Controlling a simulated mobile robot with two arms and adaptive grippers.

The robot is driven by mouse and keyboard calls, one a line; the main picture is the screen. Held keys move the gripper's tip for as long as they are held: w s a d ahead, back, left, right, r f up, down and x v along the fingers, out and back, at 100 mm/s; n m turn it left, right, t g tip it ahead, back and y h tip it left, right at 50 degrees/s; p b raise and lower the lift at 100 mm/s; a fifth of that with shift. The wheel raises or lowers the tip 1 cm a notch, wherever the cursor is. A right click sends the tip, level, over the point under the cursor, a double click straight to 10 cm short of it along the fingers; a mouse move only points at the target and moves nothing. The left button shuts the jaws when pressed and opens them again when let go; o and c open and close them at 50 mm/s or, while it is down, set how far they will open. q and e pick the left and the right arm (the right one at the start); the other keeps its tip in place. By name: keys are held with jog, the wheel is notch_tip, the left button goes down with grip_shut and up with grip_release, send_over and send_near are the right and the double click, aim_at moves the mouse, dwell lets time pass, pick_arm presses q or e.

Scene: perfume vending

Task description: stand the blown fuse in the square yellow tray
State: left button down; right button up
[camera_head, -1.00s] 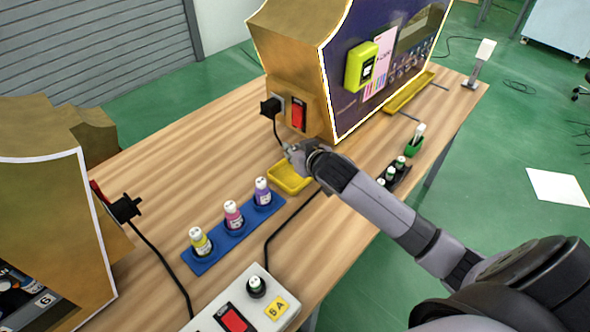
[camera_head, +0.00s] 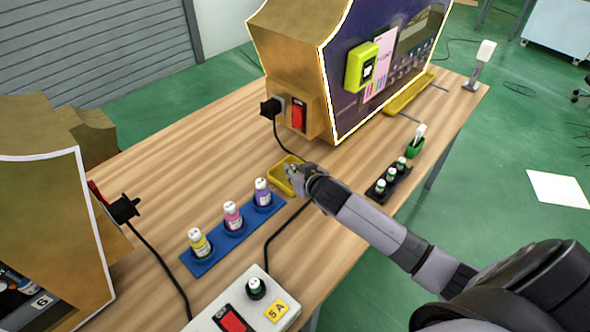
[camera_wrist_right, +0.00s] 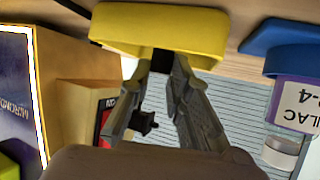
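The square yellow tray (camera_head: 273,178) lies on the wooden table between the blue bottle rack and the gold machine. It fills the upper middle of the right wrist view (camera_wrist_right: 120,22). My right gripper (camera_head: 292,172) is at the tray and covers part of it in the head view. In the wrist view its fingertips (camera_wrist_right: 162,66) close on a small dark piece (camera_wrist_right: 162,62), which looks like the blown fuse, at the tray. Its lower end is hidden, so I cannot tell whether it touches the tray floor. My left gripper is not in view.
A blue rack (camera_head: 205,262) with yellow, pink and purple bottles stands close to the tray. A black rack (camera_head: 399,184) holds several white-topped fuses to the right. A white power strip (camera_head: 272,290) with a fuse is in front. A black cable runs near the tray.

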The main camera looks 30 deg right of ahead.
jog(key=o, duration=0.4)
jog(key=shift+r, duration=0.1)
jog(key=v, duration=1.2)
jog(key=shift+p, duration=0.35)
